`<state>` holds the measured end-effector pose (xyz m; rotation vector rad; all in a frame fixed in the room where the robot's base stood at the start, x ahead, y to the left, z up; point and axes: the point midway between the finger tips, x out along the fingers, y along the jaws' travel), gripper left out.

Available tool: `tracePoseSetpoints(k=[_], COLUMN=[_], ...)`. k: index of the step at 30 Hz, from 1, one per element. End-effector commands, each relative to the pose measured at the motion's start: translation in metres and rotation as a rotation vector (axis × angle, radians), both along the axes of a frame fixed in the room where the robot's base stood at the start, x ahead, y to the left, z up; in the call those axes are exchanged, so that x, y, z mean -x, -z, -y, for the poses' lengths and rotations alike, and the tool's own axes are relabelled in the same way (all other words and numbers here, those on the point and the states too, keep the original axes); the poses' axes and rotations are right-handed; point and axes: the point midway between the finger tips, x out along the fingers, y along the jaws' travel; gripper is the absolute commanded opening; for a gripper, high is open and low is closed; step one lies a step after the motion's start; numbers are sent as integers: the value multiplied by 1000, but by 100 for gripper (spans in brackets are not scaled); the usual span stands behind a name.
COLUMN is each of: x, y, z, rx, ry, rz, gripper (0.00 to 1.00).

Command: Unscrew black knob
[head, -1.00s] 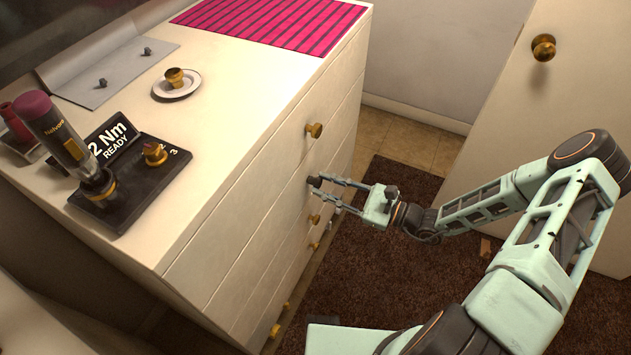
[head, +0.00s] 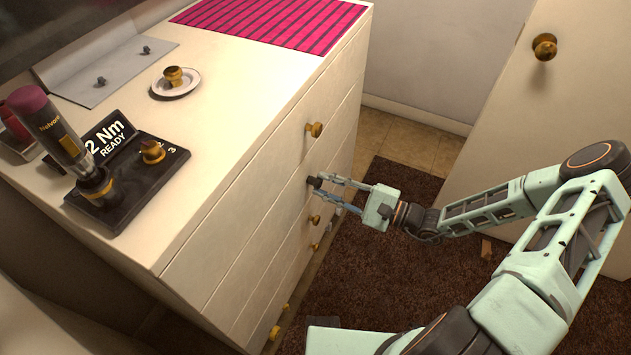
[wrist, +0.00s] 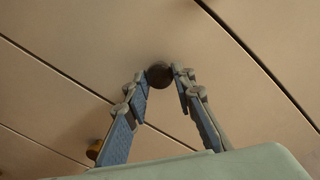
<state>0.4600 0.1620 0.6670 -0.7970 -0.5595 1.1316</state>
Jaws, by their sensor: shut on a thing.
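The black knob (head: 315,182) is on a drawer front of the white dresser, below a brass knob. In the wrist view the dark round knob (wrist: 159,75) sits between the fingertips. My gripper (head: 322,183) reaches in from the right and is shut on the knob; it also shows in the wrist view (wrist: 160,82). The knob's base against the drawer is partly hidden, so I cannot tell whether there is a gap.
Brass knobs (head: 314,130) stick out from the other drawers. On the dresser top (head: 235,110) are a powered screwdriver (head: 58,135) on a black stand, a brass knob on a white saucer (head: 190,87), and a pink striped mat (head: 275,22). A door stands at right.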

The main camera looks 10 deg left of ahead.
Motion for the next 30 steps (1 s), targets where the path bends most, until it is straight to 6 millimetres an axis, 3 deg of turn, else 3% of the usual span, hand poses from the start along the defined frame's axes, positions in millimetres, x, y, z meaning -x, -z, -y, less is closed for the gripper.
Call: tracePoseSetpoints(k=[9,21,30], x=[-2,-2,-2], y=[0,-1,-1], z=[1,2,2], rx=[6,140,153], ry=[5,5,5], rz=[16,386,419], gripper=[0,0,0])
